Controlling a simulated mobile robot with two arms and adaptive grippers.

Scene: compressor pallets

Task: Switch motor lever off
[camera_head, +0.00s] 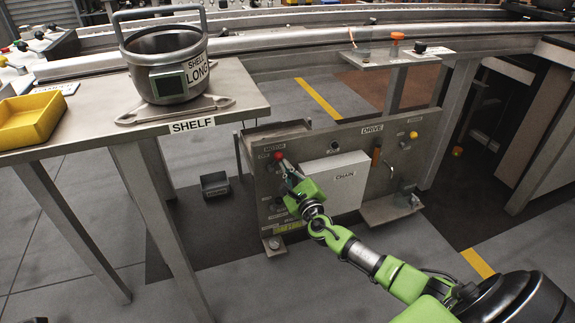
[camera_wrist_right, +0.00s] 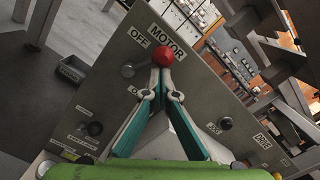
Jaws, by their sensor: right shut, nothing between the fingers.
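The motor lever shows as a red ball knob (camera_head: 278,155) on the grey upright panel (camera_head: 262,184), under the MOTOR label. In the right wrist view the red knob (camera_wrist_right: 163,57) sits just beyond my fingertips, beside the MOTOR and OFF labels; its stem is hidden. My right gripper (camera_head: 284,166) is at the panel, just below the knob. In the right wrist view its two fingertips (camera_wrist_right: 162,80) come together with nothing held between them. Whether they touch the lever, I cannot tell. My left gripper is not in view.
A white CHAIN box (camera_head: 345,180) sits on the panel right of my gripper. The DRIVE side carries an orange handle (camera_head: 376,157). A shelf table (camera_head: 240,92) with a metal pot (camera_head: 165,62) and yellow tray (camera_head: 30,118) stands left. A small dark bin (camera_head: 215,184) lies on the floor.

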